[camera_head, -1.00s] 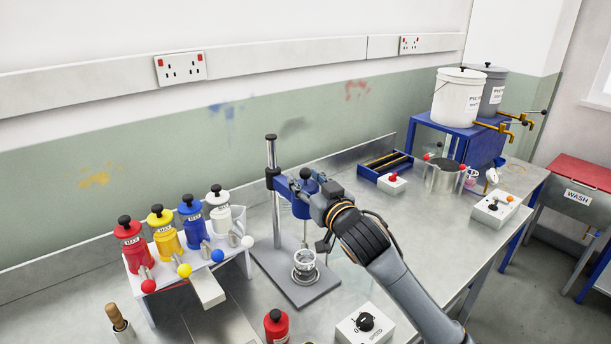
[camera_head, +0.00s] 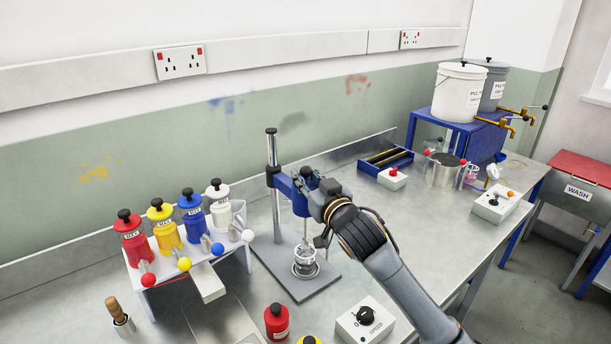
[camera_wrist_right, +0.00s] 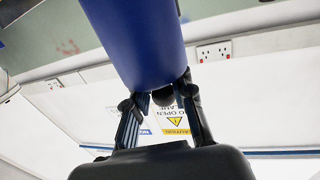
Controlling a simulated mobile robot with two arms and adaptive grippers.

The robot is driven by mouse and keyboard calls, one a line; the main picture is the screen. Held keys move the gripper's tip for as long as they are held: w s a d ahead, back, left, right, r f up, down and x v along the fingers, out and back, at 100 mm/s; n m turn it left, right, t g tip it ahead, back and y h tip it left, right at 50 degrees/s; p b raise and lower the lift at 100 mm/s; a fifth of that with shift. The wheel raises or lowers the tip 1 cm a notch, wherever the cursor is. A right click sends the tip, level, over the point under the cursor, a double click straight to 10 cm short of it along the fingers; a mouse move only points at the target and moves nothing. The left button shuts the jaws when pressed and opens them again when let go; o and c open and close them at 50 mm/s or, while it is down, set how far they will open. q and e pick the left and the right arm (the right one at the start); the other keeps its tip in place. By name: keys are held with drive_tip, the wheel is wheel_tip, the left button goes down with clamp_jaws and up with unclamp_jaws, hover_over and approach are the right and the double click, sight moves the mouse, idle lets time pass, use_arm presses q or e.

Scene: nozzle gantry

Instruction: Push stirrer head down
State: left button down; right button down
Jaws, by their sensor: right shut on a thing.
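The blue stirrer head (camera_head: 300,204) is mounted on an upright metal post (camera_head: 275,218) and has a black knob on top. Its thin shaft points down at a glass beaker (camera_head: 305,262) standing on the grey base plate (camera_head: 310,286). My right gripper (camera_head: 315,190) is shut on the stirrer head from its right side. In the right wrist view, the blue stirrer head body (camera_wrist_right: 135,38) fills the upper middle, with the right gripper's fingertips (camera_wrist_right: 160,98) at its lower end. The exact contact is partly hidden. My left gripper is not in view.
A rack with red, yellow, blue and white bottles (camera_head: 166,232) stands left of the stirrer. A control box (camera_head: 364,323) and a red bottle (camera_head: 277,323) are in front.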

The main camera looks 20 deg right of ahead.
sight(305, 209)
wheel_tip(305, 209, down, 8)
drive_tip(key=b, duration=0.3)
drive_tip(key=shift+r, duration=0.25)
drive_tip(key=shift+f, duration=0.55)
drive_tip(key=c, duration=1.1)
unclamp_jaws()
drive_tip(key=shift+f, duration=0.1)
drive_tip(key=shift+c, duration=0.2)
drive_tip(key=shift+s, duration=0.1)
drive_tip(key=shift+s+f, duration=0.1)
drive_tip(key=shift+s, duration=0.45)
drive_tip(key=s+d, duration=0.1)
drive_tip(key=s, duration=0.9)
drive_tip(key=shift+s+d+r, duration=0.35)
drive_tip(key=shift+s+d, duration=0.05)
